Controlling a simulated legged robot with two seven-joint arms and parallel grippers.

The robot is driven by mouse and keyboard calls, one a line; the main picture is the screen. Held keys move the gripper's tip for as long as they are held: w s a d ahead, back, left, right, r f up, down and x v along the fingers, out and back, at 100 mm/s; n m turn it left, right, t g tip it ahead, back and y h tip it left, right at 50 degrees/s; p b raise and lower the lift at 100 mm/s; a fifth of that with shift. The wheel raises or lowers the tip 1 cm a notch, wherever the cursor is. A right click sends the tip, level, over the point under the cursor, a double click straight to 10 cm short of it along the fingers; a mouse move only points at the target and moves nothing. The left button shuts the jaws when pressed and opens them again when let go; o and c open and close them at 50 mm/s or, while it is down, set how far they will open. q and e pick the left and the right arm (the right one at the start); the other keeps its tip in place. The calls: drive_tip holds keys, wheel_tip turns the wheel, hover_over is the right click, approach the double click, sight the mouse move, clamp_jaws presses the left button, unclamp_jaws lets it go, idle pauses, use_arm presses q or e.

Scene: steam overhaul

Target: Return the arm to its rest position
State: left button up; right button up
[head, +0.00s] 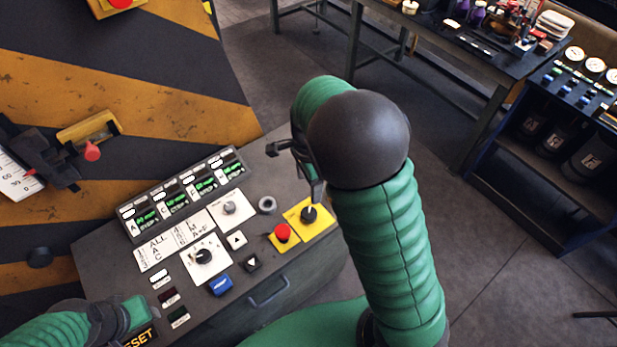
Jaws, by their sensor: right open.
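My right arm (388,250), green and ribbed with a dark rounded joint, rises from the bottom and bends over the right end of the control panel. My right gripper (297,172) is open and empty, with its dark fingers above the panel's back right part, near the yellow plate with a black knob (309,213). My left arm (45,331) comes in at the bottom left corner. Its dark wrist end (104,322) lies low over the panel's front left; its fingers cannot be made out.
The grey control panel (310,262) carries a red button (283,232), a blue switch (220,285), dials and green displays (190,192). A striped yellow and black machine wall (190,118) stands behind it. A cluttered workbench (480,45) and blue gauge shelf (530,165) stand right. Floor between is clear.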

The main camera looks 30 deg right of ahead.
wheel_tip(320, 180, up, 2)
drive_tip(key=shift+w+r, duration=0.1)
drive_tip(key=shift+r, duration=0.1)
idle(0.3)
drive_tip(key=s+a+f+n+t+b, duration=0.1)
drive_tip(key=s+a+f+n+b, duration=0.1)
drive_tip(key=s+n, duration=0.3)
drive_tip(key=s+a+f+n+t+b, duration=0.1)
drive_tip(key=s+a+f+n, duration=0.3)
drive_tip(key=n, duration=1)
drive_tip(key=shift+s+a+f+n+t+b, duration=0.15)
drive_tip(key=shift+s+a+n+t+b, duration=0.15)
drive_tip(key=shift+s+a+b, duration=0.35)
drive_tip(key=shift+w+a, duration=0.1)
drive_tip(key=shift+w, duration=0.2)
drive_tip(key=shift+s, duration=0.15)
